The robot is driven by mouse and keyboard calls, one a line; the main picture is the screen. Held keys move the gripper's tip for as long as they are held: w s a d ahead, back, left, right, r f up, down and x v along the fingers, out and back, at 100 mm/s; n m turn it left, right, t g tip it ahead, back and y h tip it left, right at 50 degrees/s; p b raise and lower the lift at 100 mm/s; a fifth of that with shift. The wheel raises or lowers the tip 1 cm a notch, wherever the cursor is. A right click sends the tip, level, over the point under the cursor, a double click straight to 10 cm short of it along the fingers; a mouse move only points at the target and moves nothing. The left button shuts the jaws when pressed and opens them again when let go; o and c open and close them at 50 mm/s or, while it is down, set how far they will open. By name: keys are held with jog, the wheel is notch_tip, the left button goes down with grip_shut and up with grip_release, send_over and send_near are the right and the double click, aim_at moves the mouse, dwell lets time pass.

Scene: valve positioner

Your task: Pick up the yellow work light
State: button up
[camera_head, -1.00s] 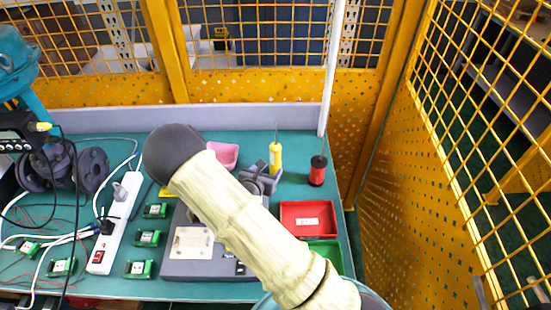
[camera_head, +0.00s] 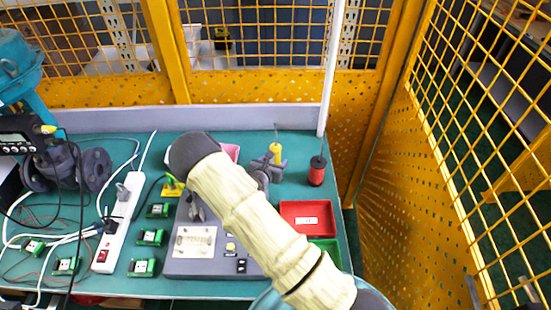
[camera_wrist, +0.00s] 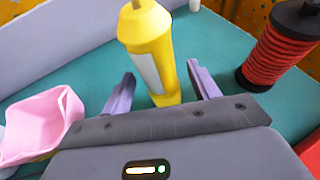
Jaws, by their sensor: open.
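The yellow work light (camera_head: 276,151) stands upright on the green tabletop. It has a slim yellow body and a thin rod on top, with its lower part hidden behind my gripper (camera_head: 266,166) in the head view. In the wrist view the yellow body (camera_wrist: 150,50) has a pale label and rises between the two fingers of my gripper (camera_wrist: 160,86). The fingers are open, one on each side of it, with gaps showing. Its base is hidden behind the gripper body.
A red spool (camera_head: 317,172) stands close on the right, and a pink bin (camera_wrist: 38,125) on the left. A red tray (camera_head: 306,216) and green tray (camera_head: 328,249) lie nearer. A grey device (camera_head: 200,263) and power strip (camera_head: 120,220) are left. A low grey wall (camera_head: 110,120) edges the back.

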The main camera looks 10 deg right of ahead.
aim_at(275, 151)
jog(key=shift+x, duration=0.85)
jog(key=shift+r, duration=0.1)
jog(key=c, duration=1.2)
notch_tip(275, 151, up, 10)
jog(key=shift+b, duration=0.85)
